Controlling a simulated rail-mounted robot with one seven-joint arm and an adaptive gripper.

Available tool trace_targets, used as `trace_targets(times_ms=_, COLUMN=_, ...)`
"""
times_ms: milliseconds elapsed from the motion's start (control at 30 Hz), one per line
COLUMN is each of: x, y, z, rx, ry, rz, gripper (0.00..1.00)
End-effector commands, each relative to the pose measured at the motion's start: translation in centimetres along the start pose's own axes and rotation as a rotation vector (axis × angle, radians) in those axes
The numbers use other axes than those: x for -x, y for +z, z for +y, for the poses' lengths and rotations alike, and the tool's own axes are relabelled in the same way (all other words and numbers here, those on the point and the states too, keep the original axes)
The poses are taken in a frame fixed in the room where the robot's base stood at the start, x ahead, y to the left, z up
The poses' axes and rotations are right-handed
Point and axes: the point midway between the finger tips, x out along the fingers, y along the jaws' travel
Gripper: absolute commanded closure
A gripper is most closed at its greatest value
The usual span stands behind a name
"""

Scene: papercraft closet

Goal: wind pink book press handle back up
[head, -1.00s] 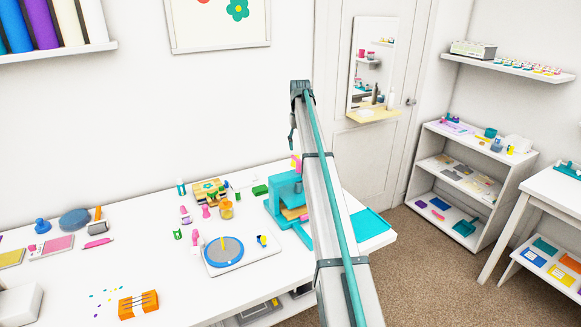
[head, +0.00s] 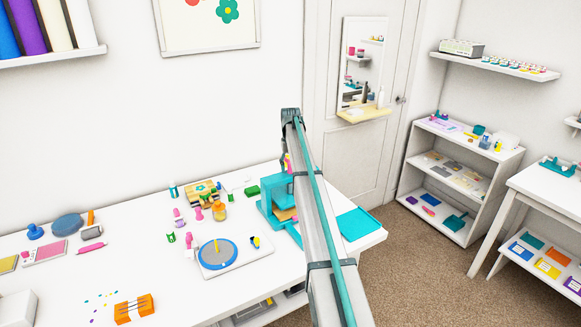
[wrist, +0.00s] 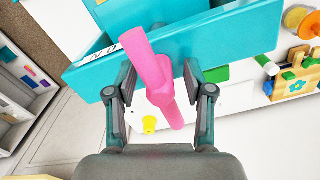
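The teal book press (head: 268,214) stands on the white table, partly hidden behind my arm in the head view. Its teal frame (wrist: 245,32) fills the top of the wrist view, with a lettered label on one edge. The pink press handle (wrist: 150,70) is a cross of round bars at the press; only a small part (head: 288,162) shows in the head view. My gripper (wrist: 158,70) is open around the handle, one finger on each side, with gaps visible between the fingers and the pink bars. In the head view my gripper is mostly hidden by the arm.
A teal mat (head: 362,224) lies at the table's right end. A round blue turntable (head: 217,254) and several small stamps and bottles lie left of the press. An open shelf (head: 462,180) stands to the right, with carpet floor between.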

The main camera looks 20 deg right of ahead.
Motion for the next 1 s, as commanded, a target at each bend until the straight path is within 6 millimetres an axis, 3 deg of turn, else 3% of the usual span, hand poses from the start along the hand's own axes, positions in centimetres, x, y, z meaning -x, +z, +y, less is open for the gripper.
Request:
trace_targets(times_ms=33, x=0.01, y=0.0, z=0.0, rx=0.0, ry=0.0, rz=0.0, gripper=0.54)
trace_targets(times_ms=300, x=0.02, y=-0.01, z=0.01, rx=0.0, ry=0.0, rz=0.0, gripper=0.99)
trace_targets(times_ms=1000, x=0.02, y=0.03, z=0.06, rx=0.009, ry=0.002, rz=-0.001, gripper=1.0)
